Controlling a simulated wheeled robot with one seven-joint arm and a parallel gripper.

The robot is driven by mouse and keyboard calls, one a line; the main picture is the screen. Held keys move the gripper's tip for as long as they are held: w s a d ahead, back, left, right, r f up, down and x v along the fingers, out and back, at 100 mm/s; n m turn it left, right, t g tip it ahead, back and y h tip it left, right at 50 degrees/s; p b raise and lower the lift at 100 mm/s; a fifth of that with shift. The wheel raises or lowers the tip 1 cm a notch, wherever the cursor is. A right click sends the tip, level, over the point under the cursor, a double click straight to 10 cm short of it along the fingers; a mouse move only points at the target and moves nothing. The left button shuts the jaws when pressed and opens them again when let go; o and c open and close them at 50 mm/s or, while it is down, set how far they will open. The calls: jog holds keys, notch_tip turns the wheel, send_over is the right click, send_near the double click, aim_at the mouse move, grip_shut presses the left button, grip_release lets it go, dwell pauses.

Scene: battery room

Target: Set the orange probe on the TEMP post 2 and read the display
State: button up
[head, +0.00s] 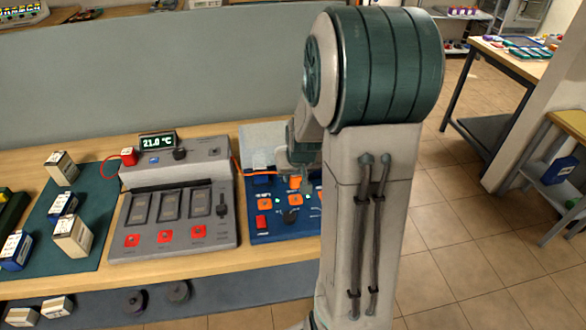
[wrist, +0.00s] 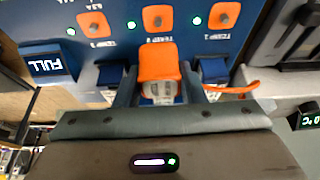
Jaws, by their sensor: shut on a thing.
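The orange probe (wrist: 158,62) is between the fingers of my gripper (wrist: 160,92), which is shut on it. In the wrist view the blue panel (wrist: 110,14) shows orange posts labelled TEMP, upside down. TEMP post 2 (wrist: 157,18) is the middle one; the probe appears just below it and its label, apart from the post's stud. TEMP post 1 (wrist: 223,15) is to the right and TEMP post 3 (wrist: 94,23) to the left. In the head view the display (head: 157,141) reads 21.0 °C. My arm hides part of the panel.
An orange cable (wrist: 232,88) runs right from the probe's side. The grey tester (head: 172,210) stands left of the blue panel. Several batteries lie on a green mat (head: 90,262) farther left. A wall (head: 140,75) rises behind the bench.

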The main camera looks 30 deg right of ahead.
aim_at(297, 187)
jog(key=shift+a+f+b, duration=0.1)
jog(key=shift+f+b, duration=1.55)
jog(key=shift+f, duration=1.05)
jog(key=shift+s+b, duration=0.1)
jog(key=shift+b, duration=0.25)
jog(key=shift+f+b, duration=0.6)
jog(key=shift+f, duration=0.05)
jog(key=o, duration=0.8)
jog(key=p+v, duration=0.6)
jog(key=v, duration=0.5)
jog(key=shift+p, duration=0.3)
jog(key=shift+r, duration=0.1)
